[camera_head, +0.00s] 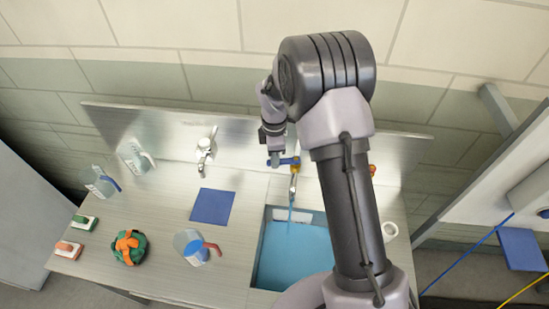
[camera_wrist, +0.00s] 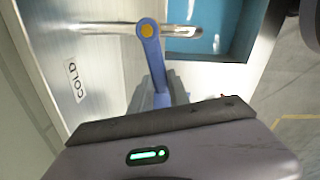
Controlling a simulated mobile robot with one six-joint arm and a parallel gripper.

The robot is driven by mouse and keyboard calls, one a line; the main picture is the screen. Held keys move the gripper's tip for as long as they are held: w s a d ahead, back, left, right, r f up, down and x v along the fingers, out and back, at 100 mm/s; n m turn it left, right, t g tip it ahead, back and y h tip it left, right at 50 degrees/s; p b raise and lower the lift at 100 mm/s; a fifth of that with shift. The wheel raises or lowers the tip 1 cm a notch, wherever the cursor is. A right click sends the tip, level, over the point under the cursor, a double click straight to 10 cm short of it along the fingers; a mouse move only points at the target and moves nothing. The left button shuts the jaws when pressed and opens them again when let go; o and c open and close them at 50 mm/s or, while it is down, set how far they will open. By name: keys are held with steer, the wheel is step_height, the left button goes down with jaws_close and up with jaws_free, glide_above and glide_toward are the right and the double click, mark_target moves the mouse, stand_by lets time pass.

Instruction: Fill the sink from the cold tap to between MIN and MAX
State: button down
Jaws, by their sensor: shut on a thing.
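My gripper (camera_head: 276,157) is shut on the blue lever (camera_head: 290,161) of the cold tap, beside the wall panel. In the wrist view the blue lever (camera_wrist: 151,58) runs into the gripper, and the word COLD (camera_wrist: 73,81) stands on the panel. The metal spout (camera_head: 293,185) points over the sink (camera_head: 260,250). A thin stream (camera_head: 290,210) falls from it into blue water (camera_head: 292,255). A pale plate (camera_head: 300,216) shows on the sink's back wall. Its marks are too small to read, so I cannot tell the level against MIN and MAX. My arm hides the sink's right side.
A second tap (camera_head: 205,150) stands to the left. On the counter are a blue mat (camera_head: 212,206), a jug with a red handle (camera_head: 187,242), a green and orange bundle (camera_head: 128,247), and clear jugs (camera_head: 100,180). A red knob (camera_head: 372,170) shows behind my arm.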

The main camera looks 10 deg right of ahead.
steer(key=shift+w+d+f+m, duration=0.1)
steer(key=shift+w+m, duration=0.45)
steer(key=shift+m, duration=0.25)
steer(key=shift+w+d+m, duration=0.15)
steer(key=shift+w+m, duration=0.25)
steer(key=shift+m, duration=0.5)
steer(key=c, duration=1.2)
jaws_free()
steer(key=shift+c, duration=0.2)
steer(key=shift+r, duration=0.2)
step_height(320, 180, up, 17)
steer(key=p, duration=0.1)
steer(key=shift+r, duration=0.15)
